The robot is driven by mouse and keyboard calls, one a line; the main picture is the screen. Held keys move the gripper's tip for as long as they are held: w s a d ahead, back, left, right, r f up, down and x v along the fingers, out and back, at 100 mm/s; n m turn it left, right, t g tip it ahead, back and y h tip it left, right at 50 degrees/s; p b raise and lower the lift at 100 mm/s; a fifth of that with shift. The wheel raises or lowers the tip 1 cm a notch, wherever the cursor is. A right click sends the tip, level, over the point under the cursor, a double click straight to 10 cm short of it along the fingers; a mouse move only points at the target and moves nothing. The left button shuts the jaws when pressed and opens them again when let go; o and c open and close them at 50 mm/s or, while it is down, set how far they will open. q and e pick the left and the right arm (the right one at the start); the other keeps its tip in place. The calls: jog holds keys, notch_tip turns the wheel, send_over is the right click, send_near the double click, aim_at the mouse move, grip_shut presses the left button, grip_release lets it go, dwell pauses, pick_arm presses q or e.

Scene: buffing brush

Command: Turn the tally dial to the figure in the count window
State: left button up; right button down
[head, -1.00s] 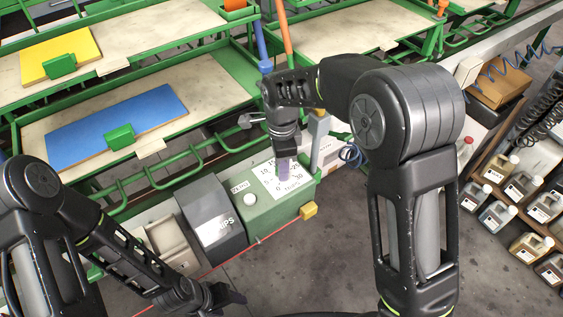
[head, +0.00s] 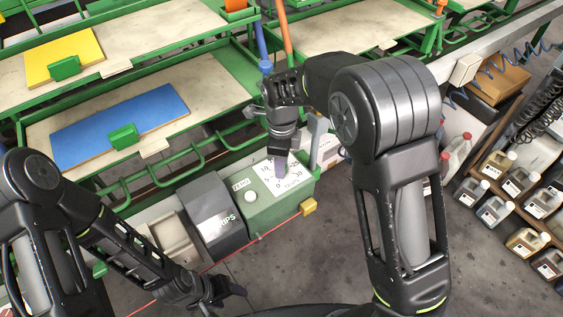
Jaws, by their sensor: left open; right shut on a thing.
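The tally dial (head: 298,179) is a white square face with black figures around it, on top of a green box (head: 262,213). My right gripper (head: 279,172) points down at the middle of this face and is shut on the dial's knob. The fingers hide the knob and some figures, so I cannot tell where the pointer stands. A dark grey hooded housing (head: 213,217) marked "TRIPS" stands left of the green box. I cannot make out a figure in a count window. My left gripper (head: 236,293) is open and empty, low in the view, away from the box.
A yellow block (head: 308,206) is at the box's front right corner. Green racks with a blue board (head: 120,127) and a yellow board (head: 62,56) stand behind. The floor in front is clear.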

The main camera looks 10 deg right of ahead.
jog(key=c, duration=1.1)
grip_release()
jog(key=shift+o, duration=0.2)
jog(key=shift+r, duration=0.1)
notch_tip(320, 180, up, 8)
jog(key=shift+f, duration=0.2)
